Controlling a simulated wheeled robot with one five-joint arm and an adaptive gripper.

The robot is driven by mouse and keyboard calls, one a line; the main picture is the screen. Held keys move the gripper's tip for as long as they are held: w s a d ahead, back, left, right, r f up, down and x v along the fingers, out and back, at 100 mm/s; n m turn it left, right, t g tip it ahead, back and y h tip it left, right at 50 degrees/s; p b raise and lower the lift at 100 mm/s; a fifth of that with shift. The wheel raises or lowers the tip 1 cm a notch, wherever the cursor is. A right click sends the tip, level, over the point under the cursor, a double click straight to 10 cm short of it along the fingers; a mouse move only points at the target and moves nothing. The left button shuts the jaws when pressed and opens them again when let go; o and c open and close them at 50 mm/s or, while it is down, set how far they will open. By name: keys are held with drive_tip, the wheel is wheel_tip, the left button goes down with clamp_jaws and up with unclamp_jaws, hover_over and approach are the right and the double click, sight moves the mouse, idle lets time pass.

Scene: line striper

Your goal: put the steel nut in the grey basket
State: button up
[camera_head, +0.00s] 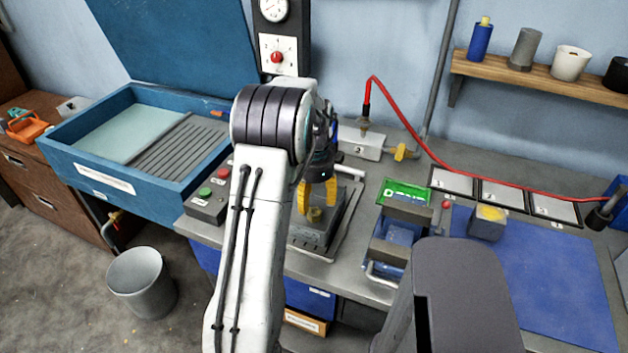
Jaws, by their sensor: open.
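My gripper (317,198) has two yellow fingers, spread apart and pointing down over a dark grey fixture (309,237) on the bench. A small dull yellowish round piece (316,214) sits on the fixture, just below and between the fingertips. I cannot tell whether it is the steel nut, and no other nut can be made out. A round grey bucket (142,283) stands on the floor at the lower left, well away from my gripper. My arm hides part of the bench and fixture.
A blue lidded tub (80,170) and a button box (207,201) are left of my arm. A device with a green panel (404,193) stands right of the fixture. A grey block (488,222) sits on a blue mat (560,265). A red hose (460,173) crosses the back.

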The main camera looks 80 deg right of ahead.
sight(314, 211)
wheel_tip(314, 211, up, 7)
drive_tip(key=b, duration=0.2)
drive_tip(key=w+a+r+n+t+h, duration=0.1)
drive_tip(key=w+a+r+n, duration=0.2)
drive_tip(key=w+a+n, duration=0.6)
drive_tip(key=w+a+r+n, duration=0.35)
drive_tip(key=w+a, duration=0.65)
drive_tip(key=w, duration=0.5)
drive_tip(key=w+a+n+t, duration=0.1)
drive_tip(key=w+a+n, duration=0.1)
drive_tip(key=a+n, duration=1.05)
drive_tip(key=s+a+f+n+t, duration=0.1)
drive_tip(key=s+a+f+n, duration=0.1)
drive_tip(key=a, duration=0.5)
drive_tip(key=s+a+f+n, duration=0.2)
drive_tip(key=s+a, duration=0.1)
drive_tip(key=a, duration=0.4)
drive_tip(key=shift+s+f+n+t+y, duration=0.2)
drive_tip(key=shift+s+n+t+y, duration=0.1)
drive_tip(key=shift+t+y, duration=0.1)
